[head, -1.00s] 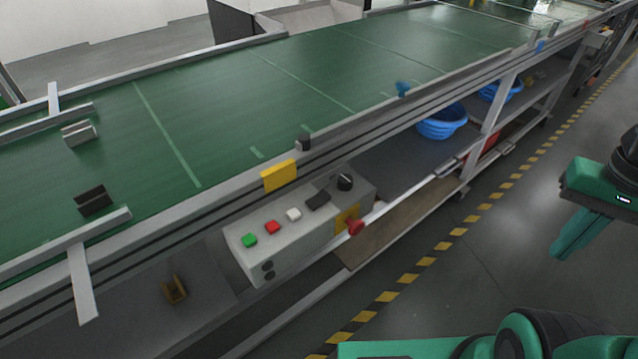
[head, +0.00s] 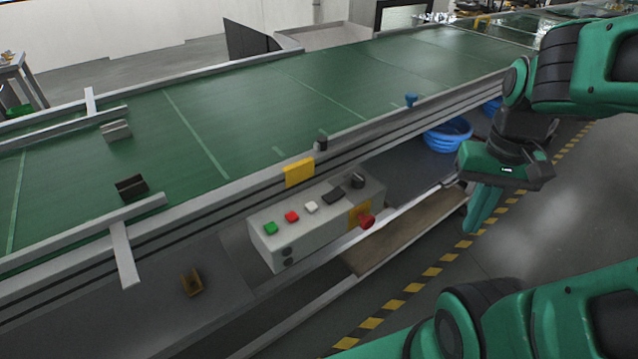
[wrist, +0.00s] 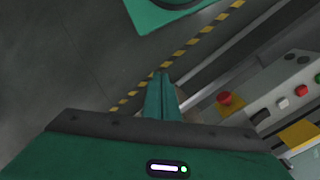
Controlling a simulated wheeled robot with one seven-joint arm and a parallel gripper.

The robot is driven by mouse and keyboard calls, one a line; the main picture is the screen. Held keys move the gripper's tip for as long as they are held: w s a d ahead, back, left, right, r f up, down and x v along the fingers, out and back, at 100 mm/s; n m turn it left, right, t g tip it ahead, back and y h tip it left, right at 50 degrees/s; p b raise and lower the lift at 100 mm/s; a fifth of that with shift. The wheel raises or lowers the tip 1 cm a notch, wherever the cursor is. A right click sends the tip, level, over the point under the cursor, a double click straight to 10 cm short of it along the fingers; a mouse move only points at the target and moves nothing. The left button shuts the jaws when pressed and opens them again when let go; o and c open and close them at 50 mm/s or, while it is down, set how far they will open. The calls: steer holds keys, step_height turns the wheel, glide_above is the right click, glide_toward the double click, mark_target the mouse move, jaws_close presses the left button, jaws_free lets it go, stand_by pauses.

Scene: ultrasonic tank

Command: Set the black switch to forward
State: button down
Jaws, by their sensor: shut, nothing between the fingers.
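A pale grey control box (head: 310,235) hangs on the near side of the conveyor. On its top are a flat black rocker-like piece (head: 334,197) and, to its right, a round black knob (head: 357,181); I cannot tell either one's setting. One black piece (wrist: 261,116) also shows in the wrist view, at the right. My gripper (head: 472,230) is shut and empty, pointing downward in the air, right of the box and apart from it. In the wrist view its fingers (wrist: 162,76) are together over the floor.
Green, red and white buttons (head: 311,207) sit left of the rocker. A yellow plate (head: 299,172) is on the conveyor rail above. The floor on the right is clear.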

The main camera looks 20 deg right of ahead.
step_height(320, 180, up, 9)
steer(key=n+h, duration=0.2)
steer(key=n, duration=0.8)
glide_above(337, 190)
steer(key=a, duration=0.2)
steer(key=shift+s+a+r+t, duration=0.2)
steer(key=shift+s+t, duration=0.1)
steer(key=shift+s, duration=0.1)
steer(key=f, duration=0.4)
steer(key=d+f, duration=0.1)
steer(key=f, duration=0.4)
steer(key=d+f, duration=0.1)
steer(key=f, duration=0.4)
steer(key=shift+w, duration=0.25)
